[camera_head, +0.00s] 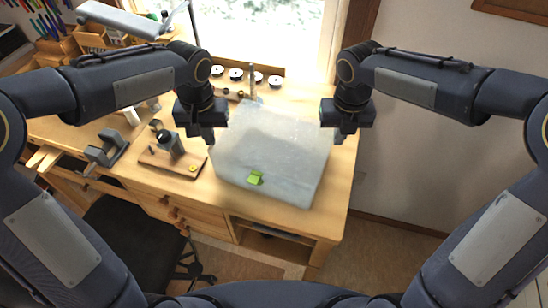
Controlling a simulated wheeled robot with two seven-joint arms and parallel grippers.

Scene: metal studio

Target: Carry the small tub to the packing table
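The small tub (268,157) is a translucent grey-white box with a green latch (255,177) on its front. It is over the right part of the wooden workbench; I cannot tell whether it rests on the bench or hangs just above it. My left gripper (208,138) points down at the tub's left edge. My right gripper (340,137) points down at its right edge. Their fingertips are small and dark, so contact and finger opening cannot be made out. No separate table marked for packing can be identified.
The wooden workbench (335,190) carries a small tool on a wooden base (170,155), a grey clamp-like tool (105,150) and a row of round discs (236,74) at the back. A dark chair (125,235) stands at front left. Open floor (385,250) lies right of the bench.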

